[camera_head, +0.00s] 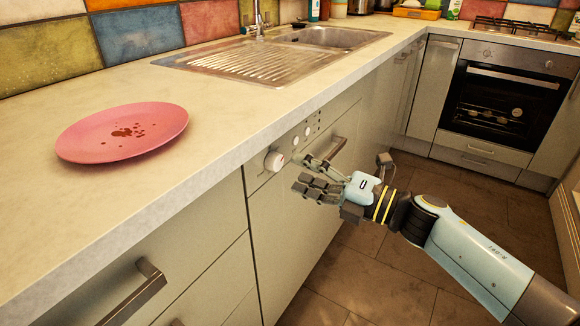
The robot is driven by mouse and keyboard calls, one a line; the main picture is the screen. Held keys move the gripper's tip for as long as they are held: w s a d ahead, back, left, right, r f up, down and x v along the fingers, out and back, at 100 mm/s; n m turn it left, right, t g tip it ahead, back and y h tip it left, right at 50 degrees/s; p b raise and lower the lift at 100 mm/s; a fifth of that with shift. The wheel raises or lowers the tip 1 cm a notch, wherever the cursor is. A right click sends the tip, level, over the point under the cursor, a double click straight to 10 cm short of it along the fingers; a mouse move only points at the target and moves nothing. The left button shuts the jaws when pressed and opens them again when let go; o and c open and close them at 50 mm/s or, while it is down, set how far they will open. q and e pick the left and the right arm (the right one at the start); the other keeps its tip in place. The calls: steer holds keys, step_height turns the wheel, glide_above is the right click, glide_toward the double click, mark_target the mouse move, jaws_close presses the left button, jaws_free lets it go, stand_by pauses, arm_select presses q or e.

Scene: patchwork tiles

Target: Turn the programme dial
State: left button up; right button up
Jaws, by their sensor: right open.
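The programme dial (274,160) is a round, whitish knob on the control panel of a built-in dishwasher (290,235) under the counter. Its front faces into the room, and I cannot make out a pointer mark on it. My right gripper (302,172) is open and empty, in front of the panel just right of the dial. Its fingers point left towards the dial, and a small gap shows between them and the knob. My left gripper is not in view.
Small buttons (307,131) and a door handle (334,149) sit right of the dial. A pink plate (160,125) with brown crumbs lies on the counter (60,200) above. A sink (330,37) and oven (492,106) stand farther back. The tiled floor is clear.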

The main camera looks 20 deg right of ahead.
steer(key=v, duration=0.8)
steer(key=s+d+f+m+g+h, duration=0.15)
steer(key=s+f+m+h, duration=0.35)
steer(key=f, duration=0.5)
steer(key=s+d+f+m+g+h, duration=0.1)
steer(key=s+d+f+m+h, duration=0.15)
steer(key=s+f+m, duration=0.65)
steer(key=s+d+f+m+g+h, duration=0.1)
steer(key=s+d+f+m+h, duration=0.2)
steer(key=f, duration=0.9)
steer(key=s+f+m+g+h, duration=0.1)
steer(key=s+f+m+g, duration=0.4)
steer(key=s, duration=0.9)
steer(key=s+f+m+g+h, duration=0.1)
steer(key=s+f+m+g, duration=0.4)
steer(key=s, duration=0.9)
step_height(320, 180, down, 3)
steer(key=shift+a+f+m, duration=0.2)
steer(key=shift+a+m, duration=0.15)
steer(key=shift+m, duration=0.75)
